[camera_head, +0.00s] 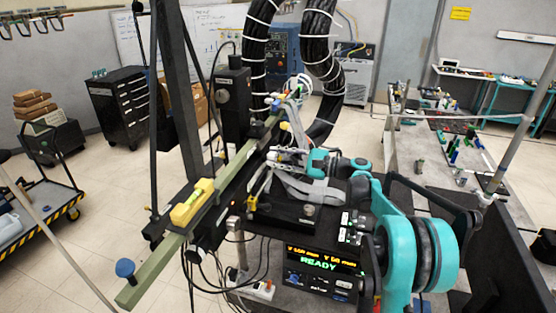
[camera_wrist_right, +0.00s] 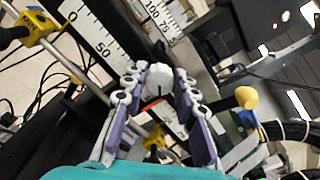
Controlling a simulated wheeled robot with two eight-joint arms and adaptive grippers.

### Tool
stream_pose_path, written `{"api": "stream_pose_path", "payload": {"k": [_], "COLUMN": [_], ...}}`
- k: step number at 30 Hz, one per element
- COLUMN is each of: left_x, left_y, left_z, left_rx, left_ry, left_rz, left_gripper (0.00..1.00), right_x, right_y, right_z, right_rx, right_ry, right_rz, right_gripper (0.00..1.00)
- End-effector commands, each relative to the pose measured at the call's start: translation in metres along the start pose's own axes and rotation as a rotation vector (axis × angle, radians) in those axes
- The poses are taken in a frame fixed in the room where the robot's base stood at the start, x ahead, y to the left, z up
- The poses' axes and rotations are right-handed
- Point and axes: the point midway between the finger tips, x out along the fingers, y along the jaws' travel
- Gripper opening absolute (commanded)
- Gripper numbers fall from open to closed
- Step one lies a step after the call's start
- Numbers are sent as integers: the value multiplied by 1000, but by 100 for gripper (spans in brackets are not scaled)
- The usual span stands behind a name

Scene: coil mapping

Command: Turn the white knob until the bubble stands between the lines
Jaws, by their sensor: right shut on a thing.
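The yellow spirit level (camera_head: 192,201) lies on the long green bar at the left of the head view. Its vial is too small there to tell where the bubble stands against the lines. The white knob (camera_wrist_right: 157,78) is in the upper middle of the right wrist view, with a dark mark on its face. My right gripper (camera_wrist_right: 159,90) is shut on the knob, its grey and purple fingers on either side. In the head view my right gripper (camera_head: 280,157) reaches in beside the green bar, and the knob is hard to make out. My left gripper is not in view.
A display reading READY (camera_head: 318,263) stands below my right arm. A blue knob (camera_head: 125,268) sits at the bar's near end. Ruler scales (camera_wrist_right: 95,40) run close to the knob. Loose cables hang under the bar. Floor is open at the left.

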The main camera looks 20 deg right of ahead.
Motion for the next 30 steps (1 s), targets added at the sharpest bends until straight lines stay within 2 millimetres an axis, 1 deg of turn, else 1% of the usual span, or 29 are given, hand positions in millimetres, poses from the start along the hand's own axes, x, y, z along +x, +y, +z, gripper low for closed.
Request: {"api": "stream_pose_path", "payload": {"k": [6, 17, 18, 20, 21, 30], "left_x": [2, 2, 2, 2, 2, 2], "left_y": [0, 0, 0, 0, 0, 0], "left_z": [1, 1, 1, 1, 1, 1], "left_rx": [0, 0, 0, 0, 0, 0], "left_ry": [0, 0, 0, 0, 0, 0], "left_rz": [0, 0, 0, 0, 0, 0], "left_gripper": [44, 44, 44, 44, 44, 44], "right_x": [0, 0, 0, 0, 0, -2], "right_y": [0, 0, 0, 0, 0, 0], "right_z": [0, 0, 0, 0, 0, 0], "right_rx": [-42, -47, -47, -47, -47, -46], "right_ry": [-1, -1, -1, -1, -1, 0], "right_rz": [1, 1, 1, 1, 1, 0], "right_gripper": [0, 0, 30, 46, 49, 49]}}
